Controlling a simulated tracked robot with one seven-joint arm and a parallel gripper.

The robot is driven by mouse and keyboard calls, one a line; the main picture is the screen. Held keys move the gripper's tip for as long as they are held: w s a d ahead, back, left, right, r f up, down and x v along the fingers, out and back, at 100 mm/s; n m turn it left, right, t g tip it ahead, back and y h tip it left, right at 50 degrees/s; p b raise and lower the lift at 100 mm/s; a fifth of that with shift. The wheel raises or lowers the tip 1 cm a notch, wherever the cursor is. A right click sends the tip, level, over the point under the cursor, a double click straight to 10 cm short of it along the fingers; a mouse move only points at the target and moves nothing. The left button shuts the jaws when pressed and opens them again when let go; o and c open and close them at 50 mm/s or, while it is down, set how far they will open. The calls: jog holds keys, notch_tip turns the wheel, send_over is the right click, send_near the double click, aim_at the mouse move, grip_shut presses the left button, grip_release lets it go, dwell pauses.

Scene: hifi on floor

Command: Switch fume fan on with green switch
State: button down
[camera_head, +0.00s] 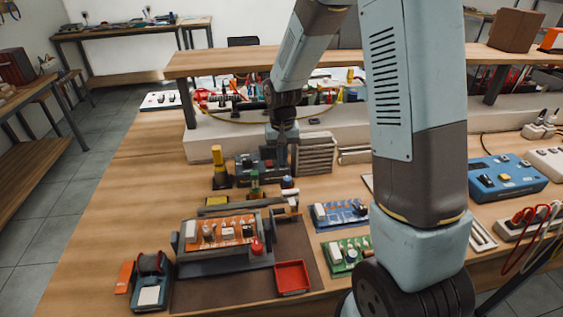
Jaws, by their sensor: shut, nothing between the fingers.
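A grey slatted unit (316,154), possibly the fume fan, stands at the back of the bench, just right of my gripper. My gripper (282,160) points down over the back middle of the bench, shut and empty. A dark box (250,165) with small coloured parts stands close at its left, partly hidden by it.
An orange circuit board (222,231) sits in a grey holder at the front, with a red tray (292,277) beside it. Blue (340,213) and green boards lie to the right. A raised shelf (225,62) spans the back. My arm hides part of the right side.

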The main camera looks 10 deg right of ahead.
jog(key=shift+r, duration=3.55)
jog(key=s+d+r+t, duration=0.3)
jog(key=s+d+r, duration=0.3)
jog(key=s+r, duration=0.55)
jog(key=s+d+r+t, duration=0.1)
jog(key=s+d+r, duration=0.1)
jog(key=s, duration=0.5)
jog(key=s+d+r+t, duration=0.1)
jog(key=s+d+r, duration=0.1)
jog(key=s+r, duration=0.3)
jog(key=shift+s+d+r+t, duration=0.3)
jog(key=shift+s+d, duration=0.1)
jog(key=shift+s, duration=0.6)
